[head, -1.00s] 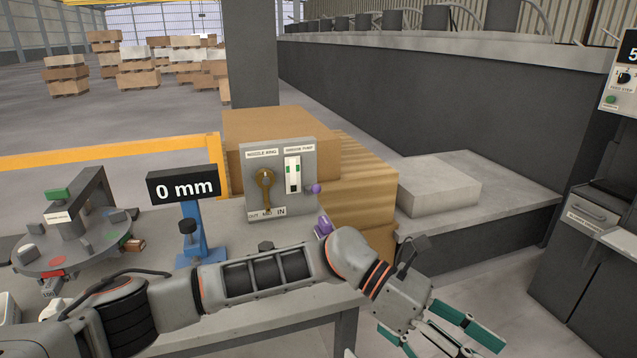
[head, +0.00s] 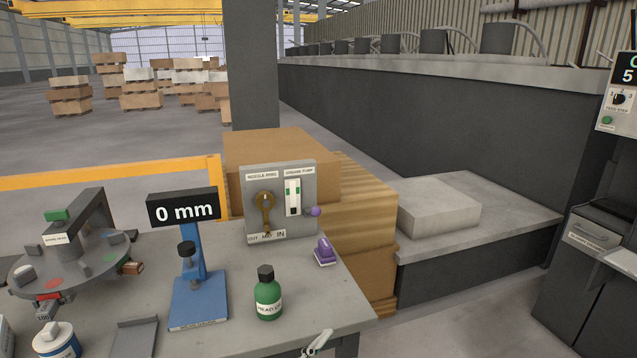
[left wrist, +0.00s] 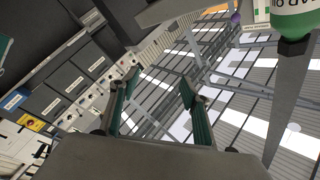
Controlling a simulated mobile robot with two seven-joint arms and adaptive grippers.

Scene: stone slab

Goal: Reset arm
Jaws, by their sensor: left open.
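My left gripper (left wrist: 155,95) shows in the left wrist view, with its two green-padded fingers spread wide and nothing between them. Behind the fingers are roof beams and bright roof panels. The left arm does not cross the table in the head view; a small pale piece with a green spot (head: 317,342) shows at the table's front edge, and I cannot tell what it is. My right gripper is in neither view.
The table (head: 225,335) bears a green bottle (head: 268,296), a blue stand with a 0 mm display (head: 183,207), a grey switch panel (head: 280,203), a purple piece (head: 324,252) and a round turret (head: 70,262). A stone slab (head: 438,206) lies on the ledge at right.

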